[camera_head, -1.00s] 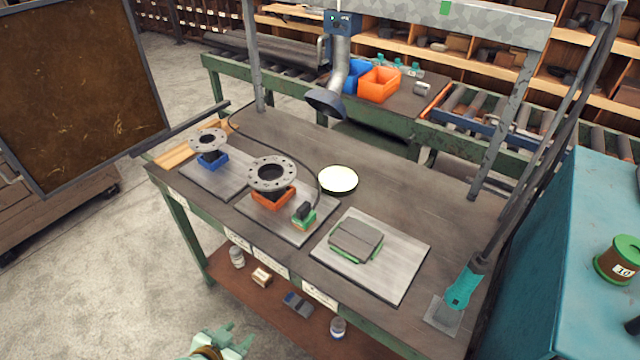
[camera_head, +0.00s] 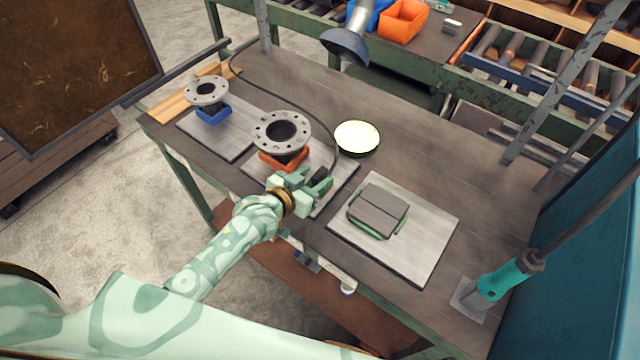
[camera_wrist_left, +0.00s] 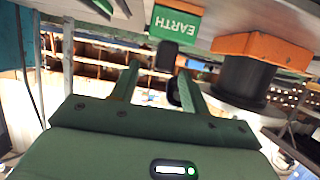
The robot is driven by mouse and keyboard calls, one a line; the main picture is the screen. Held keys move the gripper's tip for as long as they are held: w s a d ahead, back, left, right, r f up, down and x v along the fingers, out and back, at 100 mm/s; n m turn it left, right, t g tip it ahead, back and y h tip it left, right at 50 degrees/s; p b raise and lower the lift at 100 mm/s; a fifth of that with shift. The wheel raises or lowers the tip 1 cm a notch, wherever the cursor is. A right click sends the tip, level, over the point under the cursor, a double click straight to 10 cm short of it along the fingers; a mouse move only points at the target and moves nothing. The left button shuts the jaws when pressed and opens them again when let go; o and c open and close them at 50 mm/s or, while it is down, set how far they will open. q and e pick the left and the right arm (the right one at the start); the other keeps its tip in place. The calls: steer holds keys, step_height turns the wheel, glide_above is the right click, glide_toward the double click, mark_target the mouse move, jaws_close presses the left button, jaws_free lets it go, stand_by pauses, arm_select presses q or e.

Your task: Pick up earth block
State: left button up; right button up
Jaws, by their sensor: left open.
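The earth block (camera_wrist_left: 177,22) is green, lettered EARTH, with a black part (camera_wrist_left: 167,55) on it. In the left wrist view, which looks upside down, it is at the top centre. In the head view its black part (camera_head: 321,176) shows just beyond my fingers, and its green body is mostly hidden by my gripper. My left gripper (camera_head: 308,186) is open at the front edge of the middle plate. In the wrist view the black part lies just beyond and between the fingertips of my left gripper (camera_wrist_left: 157,82); I cannot tell whether they touch. My right gripper is not in view.
A flanged pipe (camera_head: 282,131) stands on an orange block (camera_head: 284,160) close beside my gripper; the block also shows in the wrist view (camera_wrist_left: 262,48). A black cable (camera_head: 290,104) runs across the table. A lit round dish (camera_head: 357,139) and a grey-topped block (camera_head: 378,210) are to the right.

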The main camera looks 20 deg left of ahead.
mark_target(319, 173)
arm_select(q)
steer(key=shift+w+d+f, duration=0.1)
steer(key=shift+w, duration=0.15)
steer(key=b+x, duration=0.1)
steer(key=x, duration=0.4)
steer(key=shift+a+f+b, duration=0.15)
steer(key=shift+a+b, duration=0.05)
steer(key=shift+b, duration=0.2)
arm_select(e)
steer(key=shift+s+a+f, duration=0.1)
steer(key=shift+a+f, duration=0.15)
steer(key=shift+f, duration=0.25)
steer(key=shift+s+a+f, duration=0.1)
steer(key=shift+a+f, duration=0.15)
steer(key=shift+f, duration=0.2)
arm_select(q)
steer(key=c, duration=0.9)
jaws_close()
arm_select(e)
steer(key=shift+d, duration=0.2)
